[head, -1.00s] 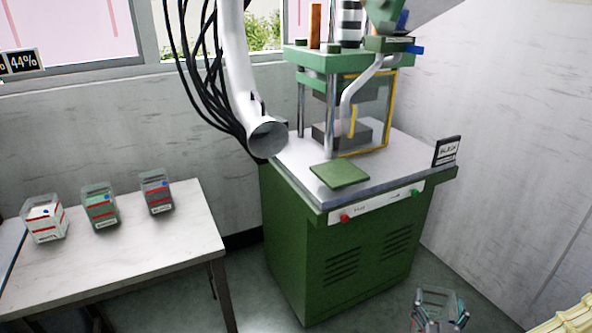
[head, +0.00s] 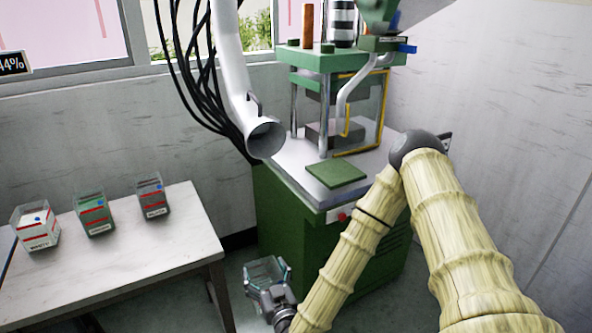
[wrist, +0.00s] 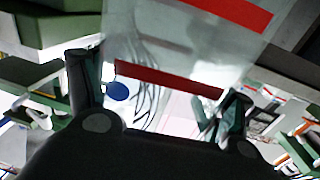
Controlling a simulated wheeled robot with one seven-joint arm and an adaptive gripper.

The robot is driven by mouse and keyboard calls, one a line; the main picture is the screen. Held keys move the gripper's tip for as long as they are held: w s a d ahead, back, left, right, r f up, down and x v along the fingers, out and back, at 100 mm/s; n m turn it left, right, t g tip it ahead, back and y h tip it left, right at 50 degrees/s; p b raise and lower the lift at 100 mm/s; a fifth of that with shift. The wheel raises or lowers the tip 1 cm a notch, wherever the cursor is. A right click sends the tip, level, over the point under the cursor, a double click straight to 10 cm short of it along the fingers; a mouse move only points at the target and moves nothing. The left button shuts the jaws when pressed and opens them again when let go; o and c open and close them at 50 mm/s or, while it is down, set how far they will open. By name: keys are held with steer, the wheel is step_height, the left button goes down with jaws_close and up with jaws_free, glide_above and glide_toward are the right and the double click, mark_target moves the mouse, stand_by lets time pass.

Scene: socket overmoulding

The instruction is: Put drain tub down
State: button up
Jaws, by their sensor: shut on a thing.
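My gripper (head: 268,277) is low in the head view, in front of the green press and right of the white table's end. It is shut on a clear, see-through tub, the drain tub (head: 264,265), held in the air above the floor. In the wrist view the drain tub (wrist: 180,45) stands out between the two fingers, with red bands and a blue dot on its wall. It looks empty, and the room shows through it. Its label cannot be read.
The white-topped table (head: 130,265) holds a white-filled tub (head: 38,230), a green tub (head: 95,215) and a grey tub (head: 152,197) along its back. Its front is clear. The green press (head: 290,215) has a green plate (head: 335,174) on its top; a wide pipe (head: 265,138) hangs beside it.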

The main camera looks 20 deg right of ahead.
steer(key=w+d+r+m+g+h+p, duration=0.1)
steer(key=w+d+r+m+h+p, duration=0.4)
steer(key=r, duration=0.6)
steer(key=d+r+g+h+p, duration=0.2)
steer(key=d+r+p, duration=0.2)
steer(key=d+r, duration=0.55)
steer(key=w+d+r+m+g+h+p, duration=0.1)
steer(key=w+d+r+m+h+p, duration=0.25)
steer(key=r, duration=0.95)
steer(key=w+d+f+p, duration=0.2)
steer(key=w+d+p, duration=0.1)
steer(key=d, duration=0.3)
steer(key=w+d+f+p, duration=0.2)
steer(key=w+d+p, duration=0.1)
steer(key=w+d, duration=0.3)
steer(key=shift+d+f+n+h+p, duration=0.3)
steer(key=shift+d+n+h, duration=0.05)
steer(key=shift+d, duration=0.25)
steer(key=shift+f, duration=0.1)
steer(key=o, duration=1.4)
steer(key=shift+c, duration=0.2)
